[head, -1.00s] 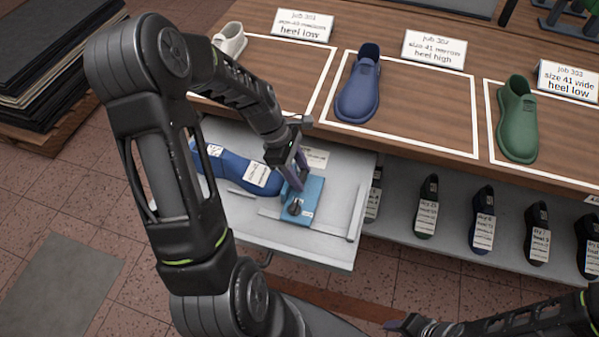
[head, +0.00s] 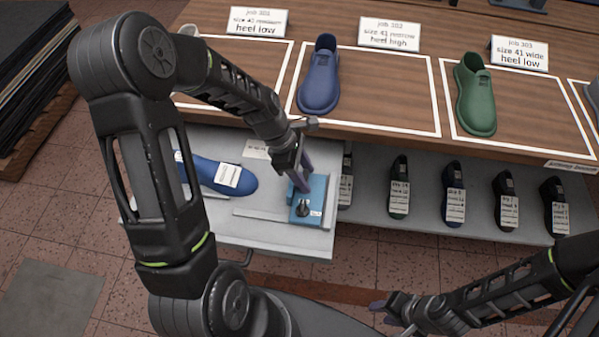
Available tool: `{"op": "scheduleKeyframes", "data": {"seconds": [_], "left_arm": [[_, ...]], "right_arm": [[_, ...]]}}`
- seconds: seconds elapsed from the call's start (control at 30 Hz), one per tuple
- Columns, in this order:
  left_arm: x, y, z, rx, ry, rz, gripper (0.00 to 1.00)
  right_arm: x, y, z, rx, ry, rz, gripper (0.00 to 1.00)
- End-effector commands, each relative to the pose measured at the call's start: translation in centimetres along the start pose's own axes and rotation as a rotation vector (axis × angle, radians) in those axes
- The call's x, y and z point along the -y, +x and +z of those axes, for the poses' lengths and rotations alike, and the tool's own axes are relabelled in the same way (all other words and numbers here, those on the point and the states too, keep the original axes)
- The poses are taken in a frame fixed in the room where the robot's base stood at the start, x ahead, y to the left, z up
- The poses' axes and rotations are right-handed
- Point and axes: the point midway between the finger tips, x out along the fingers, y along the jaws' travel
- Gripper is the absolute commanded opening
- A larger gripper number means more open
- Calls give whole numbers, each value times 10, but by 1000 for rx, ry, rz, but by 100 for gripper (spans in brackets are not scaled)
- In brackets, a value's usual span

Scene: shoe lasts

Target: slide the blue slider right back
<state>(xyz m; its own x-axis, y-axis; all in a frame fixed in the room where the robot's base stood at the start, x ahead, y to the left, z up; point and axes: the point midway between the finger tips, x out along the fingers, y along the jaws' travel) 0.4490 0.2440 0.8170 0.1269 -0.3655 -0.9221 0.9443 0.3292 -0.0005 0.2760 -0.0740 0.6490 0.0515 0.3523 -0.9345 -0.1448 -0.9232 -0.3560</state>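The blue slider (head: 318,192) is a block with a dark knob on top, in the pulled-out grey drawer (head: 268,232), near the drawer's right end. A blue shoe last (head: 203,172) with white labels lies in the drawer to its left, with a clear gap between its toe and the slider. My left gripper (head: 304,182) reaches down from above, its purple fingers at the slider's upper left part. Whether they are closed on it is hard to see. My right gripper (head: 384,312) is low at the front, away from the drawer, its fingertips apparently apart and empty.
The wooden bench top above carries a blue shoe (head: 320,78) and a green shoe (head: 475,95) in white outlines, with job cards behind. Several dark labelled lasts stand on a lower shelf (head: 430,216) right of the drawer. Dark stacked sheets (head: 30,60) are at far left.

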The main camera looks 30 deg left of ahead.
Motion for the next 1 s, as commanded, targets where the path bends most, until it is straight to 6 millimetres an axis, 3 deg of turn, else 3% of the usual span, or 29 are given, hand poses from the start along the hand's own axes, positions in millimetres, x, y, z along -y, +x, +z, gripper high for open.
{"op": "scheduleKeyframes", "data": {"seconds": [0.2,0.57,1.0], "left_arm": [[0,0,-2,-2,0,0,65],[-1,-6,-2,-3,1,3,65],[-2,-69,-2,-3,1,5,65]], "right_arm": [[0,0,0,0,0,0,36],[0,0,0,0,0,0,36],[-1,3,0,-1,-1,-1,36]]}}
